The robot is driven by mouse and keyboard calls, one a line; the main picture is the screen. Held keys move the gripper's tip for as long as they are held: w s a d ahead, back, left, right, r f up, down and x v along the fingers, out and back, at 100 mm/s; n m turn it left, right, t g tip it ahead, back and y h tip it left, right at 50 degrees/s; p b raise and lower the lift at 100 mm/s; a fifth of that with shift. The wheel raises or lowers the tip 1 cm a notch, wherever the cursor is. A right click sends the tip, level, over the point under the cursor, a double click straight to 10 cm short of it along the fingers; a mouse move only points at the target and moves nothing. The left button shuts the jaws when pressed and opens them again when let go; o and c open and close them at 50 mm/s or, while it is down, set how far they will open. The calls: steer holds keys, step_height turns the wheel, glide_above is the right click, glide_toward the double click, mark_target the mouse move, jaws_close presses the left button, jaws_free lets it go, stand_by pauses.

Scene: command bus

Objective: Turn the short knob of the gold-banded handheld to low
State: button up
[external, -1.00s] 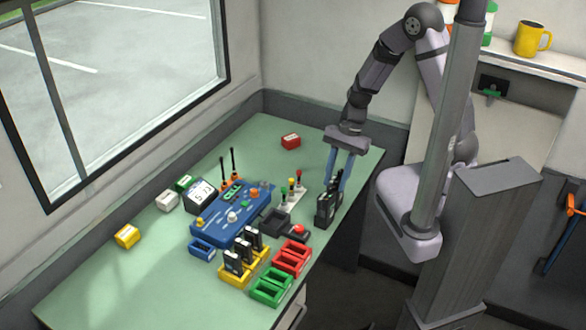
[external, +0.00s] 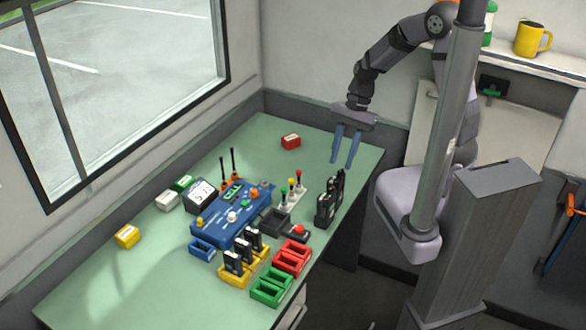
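My gripper (external: 345,162) hangs open and empty above the right rear part of the green table, its two blue fingers pointing down and apart. A group of black handhelds (external: 328,208) stands upright near the table's right edge, below and in front of the fingers, which do not touch it. More black handhelds (external: 233,262) stand upright in the yellow trays (external: 236,279) at the front. The gold band and the short knob are too small to make out, so I cannot tell which handheld is the gold-banded one.
A blue console (external: 222,230) with knobs stands mid-table. The rear and left of the table are mostly clear.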

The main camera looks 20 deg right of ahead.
mark_target(333, 188)
stand_by(0.3)
steer(key=shift+w+a+f+g+h+b, duration=0.15)
steer(key=shift+a+f+g+h+b, duration=0.15)
steer(key=shift+f+b, duration=0.1)
steer(key=shift+p+x, duration=0.45)
steer(key=shift+x, duration=2.75)
steer(key=shift+w, duration=0.1)
steer(key=shift+c, duration=0.6)
jaws_close()
steer(key=shift+m, duration=0.3)
